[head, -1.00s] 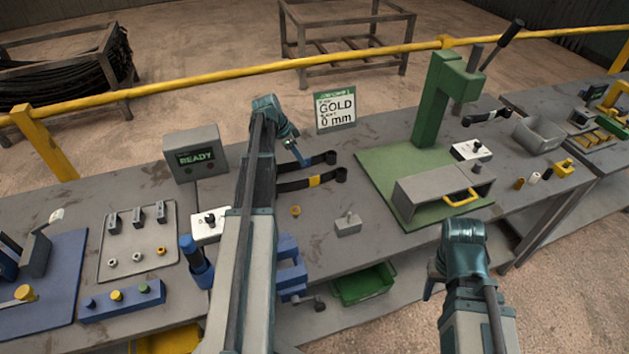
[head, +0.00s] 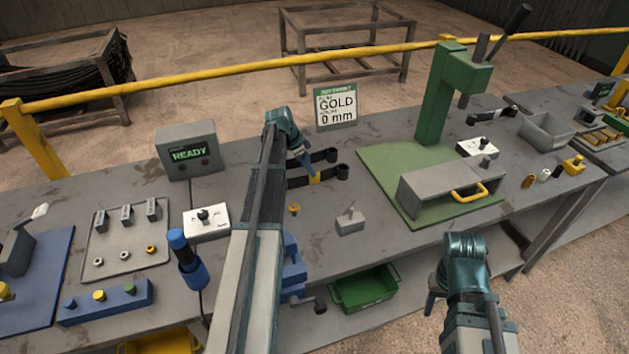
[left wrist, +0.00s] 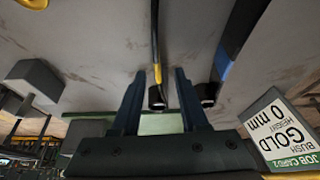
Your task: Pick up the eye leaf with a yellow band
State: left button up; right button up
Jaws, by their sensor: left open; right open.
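The dark eye leaf with a yellow band (head: 330,174) lies on the bench, its rolled eye toward the right in the head view. In the left wrist view the banded leaf (left wrist: 156,72) runs between my open left fingers, its eye nearer the palm. My left gripper (head: 308,168) is over the leaf at the yellow band; its arm hides the leaf's left end. Whether the fingers touch the leaf cannot be told. A second dark leaf (head: 326,156) lies just behind it and shows a blue stretch in the wrist view (left wrist: 228,55). My right gripper (head: 434,298) is open and empty before the bench.
A job card (head: 337,108) reading GOLD, 0 mm stands behind the leaves. A green press (head: 437,95) with a grey guard box (head: 430,190) stands to the right. A small grey block (head: 350,222) and a brass bush (head: 294,208) lie in front of the leaves.

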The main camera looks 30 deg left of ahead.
aim_at(315, 183)
pick_arm(q)
jog(key=b+x, duration=0.4)
jog(key=x, duration=0.1)
jog(key=shift+d, duration=0.15)
jog(key=shift+r, duration=0.1)
grip_shut()
dwell(1.2)
